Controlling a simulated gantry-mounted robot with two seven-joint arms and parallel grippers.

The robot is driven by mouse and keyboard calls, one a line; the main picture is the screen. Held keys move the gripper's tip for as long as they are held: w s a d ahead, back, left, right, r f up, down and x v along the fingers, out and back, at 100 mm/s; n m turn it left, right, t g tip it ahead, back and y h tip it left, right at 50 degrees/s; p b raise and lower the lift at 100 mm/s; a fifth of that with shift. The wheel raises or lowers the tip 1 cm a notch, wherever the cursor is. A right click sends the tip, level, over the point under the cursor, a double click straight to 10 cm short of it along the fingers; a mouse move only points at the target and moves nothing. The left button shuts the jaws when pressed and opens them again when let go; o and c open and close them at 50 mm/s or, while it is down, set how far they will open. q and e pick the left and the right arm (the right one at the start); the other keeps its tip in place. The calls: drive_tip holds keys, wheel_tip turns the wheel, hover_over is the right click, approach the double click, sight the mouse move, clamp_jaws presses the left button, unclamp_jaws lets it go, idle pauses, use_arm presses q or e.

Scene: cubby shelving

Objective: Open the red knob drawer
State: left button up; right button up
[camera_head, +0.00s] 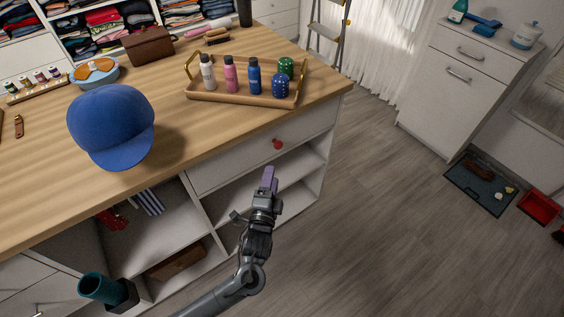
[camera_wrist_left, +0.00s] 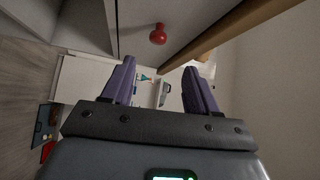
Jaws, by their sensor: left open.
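The red knob (camera_head: 277,144) sits on the white drawer front (camera_head: 240,158) just under the wooden counter top. The drawer looks shut, its front flush with the unit. My left gripper (camera_head: 269,174) is in front of the unit, a little below the knob in the head view. In the left wrist view the knob (camera_wrist_left: 158,34) shows beyond the fingertips, toward the top and between the fingers' lines. The purple fingers of my left gripper (camera_wrist_left: 157,74) are apart with nothing between them. The knob is not touched. My right gripper is not in view.
The counter top (camera_head: 190,125) carries a blue cap (camera_head: 111,125) and a wooden tray (camera_head: 240,98) of bottles near the edge. Open cubbies (camera_head: 235,201) lie below the drawer. The floor (camera_head: 400,230) to the right is mostly clear.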

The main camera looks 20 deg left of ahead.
sight(278, 148)
use_arm(q)
drive_tip(key=shift+t, duration=0.3)
drive_tip(key=b+x, duration=0.2)
drive_tip(key=x, duration=0.1)
drive_tip(key=b+x, duration=0.2)
drive_tip(key=x, duration=0.2)
drive_tip(key=f+b+x, duration=0.1)
drive_tip(key=b+x, duration=0.1)
drive_tip(key=x, duration=0.1)
drive_tip(key=shift+w+a, duration=0.1)
drive_tip(key=shift+w, duration=0.3)
drive_tip(key=shift+w+a+r+b, duration=0.1)
drive_tip(key=shift+w+r+b, duration=0.05)
drive_tip(key=shift+w+b, duration=0.35)
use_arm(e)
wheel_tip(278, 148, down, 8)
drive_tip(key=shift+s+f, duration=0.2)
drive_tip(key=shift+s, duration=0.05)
use_arm(q)
clamp_jaws()
